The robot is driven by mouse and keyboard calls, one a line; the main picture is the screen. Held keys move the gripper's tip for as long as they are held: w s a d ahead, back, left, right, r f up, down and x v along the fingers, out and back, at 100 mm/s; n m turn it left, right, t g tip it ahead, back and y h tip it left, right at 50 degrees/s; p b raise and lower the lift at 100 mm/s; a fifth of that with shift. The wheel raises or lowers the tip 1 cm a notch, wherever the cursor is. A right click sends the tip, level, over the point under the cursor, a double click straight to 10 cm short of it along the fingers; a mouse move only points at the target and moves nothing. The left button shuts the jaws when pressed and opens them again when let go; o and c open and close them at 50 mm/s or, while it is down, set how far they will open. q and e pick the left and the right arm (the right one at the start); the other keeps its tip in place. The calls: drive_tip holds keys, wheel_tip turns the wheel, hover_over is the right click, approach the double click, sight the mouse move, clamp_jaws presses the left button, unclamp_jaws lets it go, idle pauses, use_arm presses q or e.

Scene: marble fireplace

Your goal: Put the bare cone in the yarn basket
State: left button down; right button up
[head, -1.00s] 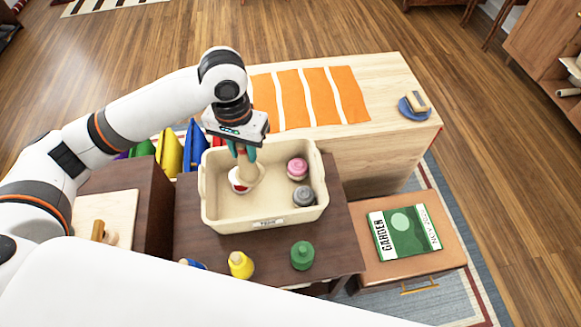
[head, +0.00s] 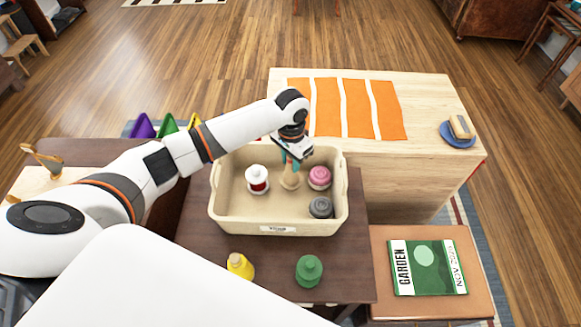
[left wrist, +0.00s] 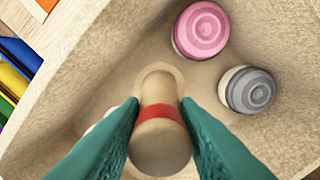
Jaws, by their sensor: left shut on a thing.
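The yarn basket (head: 279,223) is a beige bin with a label on its front, standing on a dark brown table. My left gripper (head: 291,160), with teal fingers, is inside the basket's outline and shut on the bare cone (head: 290,181), a tan cone. In the left wrist view the bare cone (left wrist: 160,145) stands between the fingers (left wrist: 160,125) and shows a red band. Its wide base is low in the basket; I cannot tell whether it touches the floor. My right gripper is not in view.
In the basket are a white and red cone (head: 257,180), a pink yarn cone (head: 319,178) and a grey one (head: 321,208). Yellow (head: 239,266) and green (head: 308,271) cones stand in front. A garden magazine (head: 428,268) lies at right.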

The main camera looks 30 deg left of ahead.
sight(291, 167)
use_arm(q)
drive_tip(key=shift+f, duration=1.55)
drive_tip(key=c, duration=1.1)
unclamp_jaws()
drive_tip(key=shift+f, duration=0.15)
wheel_tip(291, 167, up, 12)
drive_tip(key=shift+r+p, duration=0.15)
drive_tip(key=shift+p, duration=0.25)
